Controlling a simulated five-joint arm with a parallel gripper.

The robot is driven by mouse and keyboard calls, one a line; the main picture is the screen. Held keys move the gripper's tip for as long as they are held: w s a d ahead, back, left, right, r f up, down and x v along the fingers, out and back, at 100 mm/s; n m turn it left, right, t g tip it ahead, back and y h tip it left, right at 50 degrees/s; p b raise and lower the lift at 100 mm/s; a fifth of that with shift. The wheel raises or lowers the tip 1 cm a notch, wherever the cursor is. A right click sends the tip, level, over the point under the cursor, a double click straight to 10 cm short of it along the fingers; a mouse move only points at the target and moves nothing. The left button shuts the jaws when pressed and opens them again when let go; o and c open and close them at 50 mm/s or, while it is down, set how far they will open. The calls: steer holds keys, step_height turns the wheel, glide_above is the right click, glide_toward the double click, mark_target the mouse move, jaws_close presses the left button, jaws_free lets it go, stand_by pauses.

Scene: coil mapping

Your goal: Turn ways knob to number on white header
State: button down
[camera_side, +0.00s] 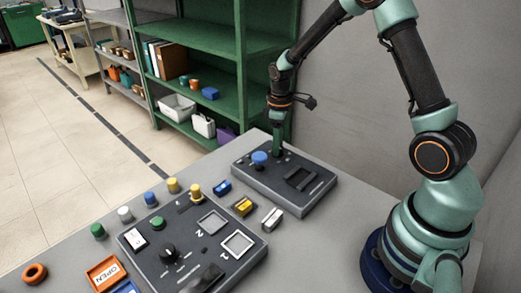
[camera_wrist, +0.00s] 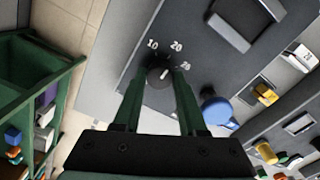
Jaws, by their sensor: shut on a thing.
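A round black knob (camera_wrist: 160,73) with a short white pointer line sits on a dark grey panel (camera_wrist: 215,60). White numbers 10, 20 and a third, partly blocked number that starts with 2 are printed around it. The pointer leans up and right in the wrist view, roughly between 20 and the third number. My gripper (camera_wrist: 159,80) is shut on the knob, one finger on each side. In the side view my gripper (camera_side: 277,151) points down at the panel's far edge and hides the knob.
A blue round knob (camera_side: 259,159) stands close to my gripper on the same panel. A yellow header (camera_side: 243,207) and a blue header (camera_side: 222,187) lie between this panel and a second one (camera_side: 160,270). Green shelves (camera_side: 215,55) stand behind the table.

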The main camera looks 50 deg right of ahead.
steer(key=m, duration=0.4)
steer(key=shift+m, duration=0.3)
steer(key=shift+r+m, duration=0.1)
steer(key=shift+m, duration=1.7)
steer(key=shift+c, duration=2.3)
jaws_free()
step_height(320, 180, up, 12)
